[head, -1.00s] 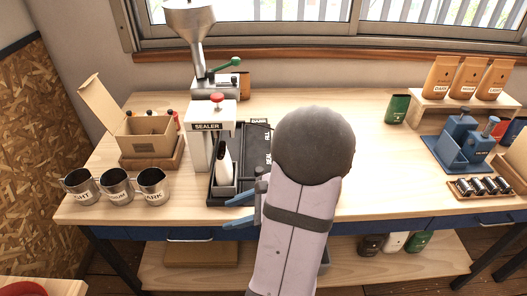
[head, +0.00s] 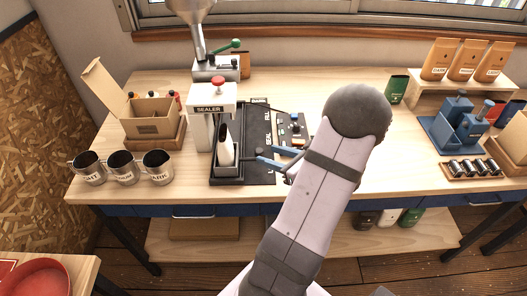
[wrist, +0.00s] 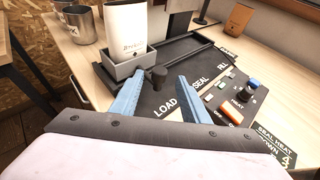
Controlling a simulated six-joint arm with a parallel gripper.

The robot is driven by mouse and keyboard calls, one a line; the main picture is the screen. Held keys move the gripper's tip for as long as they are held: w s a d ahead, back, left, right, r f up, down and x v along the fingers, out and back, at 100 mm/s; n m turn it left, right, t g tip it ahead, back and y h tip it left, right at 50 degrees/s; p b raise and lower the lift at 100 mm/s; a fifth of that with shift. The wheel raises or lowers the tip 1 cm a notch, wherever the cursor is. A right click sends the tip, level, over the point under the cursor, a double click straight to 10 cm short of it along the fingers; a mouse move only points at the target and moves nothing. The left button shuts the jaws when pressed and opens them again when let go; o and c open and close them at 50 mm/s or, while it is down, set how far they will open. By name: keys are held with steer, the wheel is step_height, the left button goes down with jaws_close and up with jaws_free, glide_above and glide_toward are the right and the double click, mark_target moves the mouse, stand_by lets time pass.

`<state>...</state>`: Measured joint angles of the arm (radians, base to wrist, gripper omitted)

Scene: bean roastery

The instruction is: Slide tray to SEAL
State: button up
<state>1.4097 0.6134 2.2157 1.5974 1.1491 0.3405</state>
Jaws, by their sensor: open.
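The grey tray (wrist: 127,68) holds an upright white pouch (wrist: 126,28) and sits at the LOAD end of the black slide base (wrist: 185,47). In the head view the tray (head: 227,181) and pouch (head: 226,146) are at the front of the base, by the white sealer (head: 211,100). A black knob (wrist: 157,74) stands at the tray's side facing me. My gripper (wrist: 157,92) is open, its blue fingers either side of the knob's line; I cannot tell if they touch it. In the head view my gripper (head: 266,155) is right of the tray. The SEAL label (wrist: 201,85) lies beyond LOAD.
A control panel (wrist: 237,99) with knobs and an orange switch lies right of my fingers. Metal cups (head: 122,167) and an open cardboard box (head: 154,118) stand left of the sealer. The table's middle right is clear.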

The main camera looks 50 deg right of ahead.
mark_target(262, 152)
steer(key=shift+p+x, duration=0.4)
steer(key=shift+x, duration=1.6)
jaws_close()
steer(key=shift+w, duration=0.1)
